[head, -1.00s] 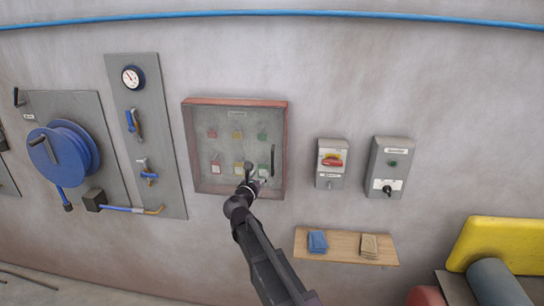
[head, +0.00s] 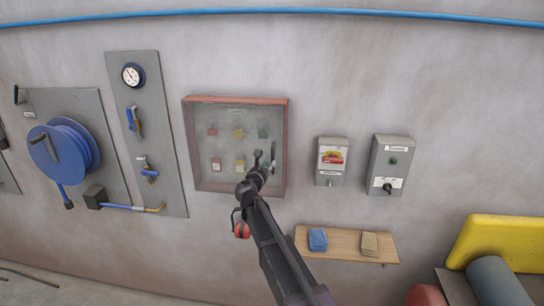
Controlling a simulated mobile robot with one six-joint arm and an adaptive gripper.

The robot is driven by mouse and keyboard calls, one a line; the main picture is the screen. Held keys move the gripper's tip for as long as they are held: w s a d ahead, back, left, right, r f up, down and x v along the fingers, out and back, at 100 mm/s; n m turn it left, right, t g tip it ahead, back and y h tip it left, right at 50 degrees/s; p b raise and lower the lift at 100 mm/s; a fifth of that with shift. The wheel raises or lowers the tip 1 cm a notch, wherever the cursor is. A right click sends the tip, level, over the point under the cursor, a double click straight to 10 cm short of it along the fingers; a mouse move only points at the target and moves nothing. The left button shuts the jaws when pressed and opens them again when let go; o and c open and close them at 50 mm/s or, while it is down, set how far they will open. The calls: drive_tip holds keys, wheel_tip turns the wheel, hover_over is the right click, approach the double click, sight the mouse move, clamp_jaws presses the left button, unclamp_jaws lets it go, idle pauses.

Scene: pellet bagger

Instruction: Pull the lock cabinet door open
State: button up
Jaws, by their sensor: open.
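The lock cabinet (head: 190,150) hangs on the wall in the head view, with a red frame and a clear door. The door looks closed, and several coloured locks show behind it. A dark vertical handle (head: 274,152) sits at the door's right side. My gripper (head: 262,158) is in front of the lower right of the door, at or just left of the handle. Its jaws are open, with nothing seen between them. I cannot tell whether a finger touches the handle. My arm hides the cabinet's lower right part.
Two grey switch boxes (head: 331,176) (head: 389,150) are right of the cabinet. A wooden shelf (head: 340,246) with a blue and a tan cloth is below them. A tool panel (head: 160,110) stands left. A red rounded object (head: 241,230) shows beside my arm.

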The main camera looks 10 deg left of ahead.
sight(272, 156)
drive_tip(key=shift+x, duration=3.4)
